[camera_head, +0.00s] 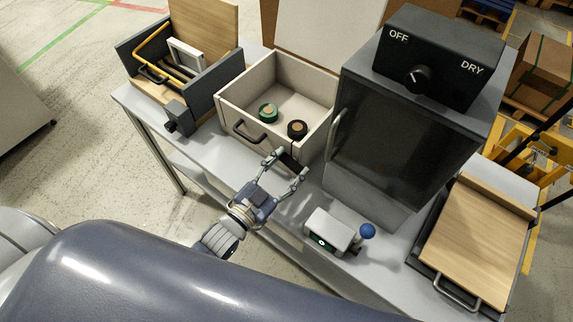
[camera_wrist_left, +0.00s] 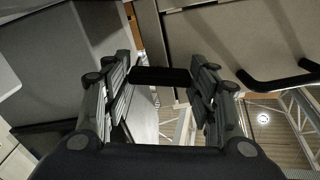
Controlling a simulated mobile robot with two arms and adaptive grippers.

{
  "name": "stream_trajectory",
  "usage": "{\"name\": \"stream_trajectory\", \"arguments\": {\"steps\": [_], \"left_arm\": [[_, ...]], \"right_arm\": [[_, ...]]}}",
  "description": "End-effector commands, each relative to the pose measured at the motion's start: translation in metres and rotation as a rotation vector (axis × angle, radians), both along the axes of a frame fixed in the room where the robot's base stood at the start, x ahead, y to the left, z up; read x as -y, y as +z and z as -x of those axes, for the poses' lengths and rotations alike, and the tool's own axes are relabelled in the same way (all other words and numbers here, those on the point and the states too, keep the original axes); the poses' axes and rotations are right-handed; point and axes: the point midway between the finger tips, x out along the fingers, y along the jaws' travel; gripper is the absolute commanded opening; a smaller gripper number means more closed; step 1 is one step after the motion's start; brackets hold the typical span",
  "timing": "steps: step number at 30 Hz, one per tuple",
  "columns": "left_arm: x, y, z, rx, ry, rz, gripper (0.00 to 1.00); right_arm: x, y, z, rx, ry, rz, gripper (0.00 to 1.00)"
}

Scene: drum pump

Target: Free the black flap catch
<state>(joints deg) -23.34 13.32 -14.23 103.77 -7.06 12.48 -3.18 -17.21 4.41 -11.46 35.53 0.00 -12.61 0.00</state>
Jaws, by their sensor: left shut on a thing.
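The black flap catch (camera_head: 289,162) is a small dark bar at the right front corner of the open beige drawer box (camera_head: 225,112). My left gripper (camera_head: 284,171) is shut on it, one finger at each end. In the left wrist view the catch (camera_wrist_left: 160,76) spans the gap between the two fingers (camera_wrist_left: 160,95), in front of the beige wall. My fingers hide its ends, and whether it is still fixed to the box cannot be told. My right gripper is not in view.
A dark cabinet (camera_head: 390,145) with an OFF/DRY knob stands close right. A grey device (camera_head: 328,230) with a blue ball (camera_head: 367,231) sits front right. Tape rolls (camera_head: 268,112) lie in the box. A wooden-lidded unit (camera_head: 482,235) is far right, a grey open box (camera_head: 213,66) left.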

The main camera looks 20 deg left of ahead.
Motion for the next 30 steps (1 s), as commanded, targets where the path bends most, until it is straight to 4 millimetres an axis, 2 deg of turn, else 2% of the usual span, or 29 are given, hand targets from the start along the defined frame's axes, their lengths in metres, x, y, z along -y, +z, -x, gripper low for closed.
{"name": "stream_trajectory", "arguments": {"steps": [13,30], "left_arm": [[0.0000,0.0011,-0.0003,0.146,0.001,-0.399,0.29],[0.0000,-0.0003,-0.0002,0.328,0.001,-0.900,0.29]], "right_arm": [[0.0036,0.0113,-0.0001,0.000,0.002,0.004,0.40],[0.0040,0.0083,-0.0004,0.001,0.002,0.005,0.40]]}}
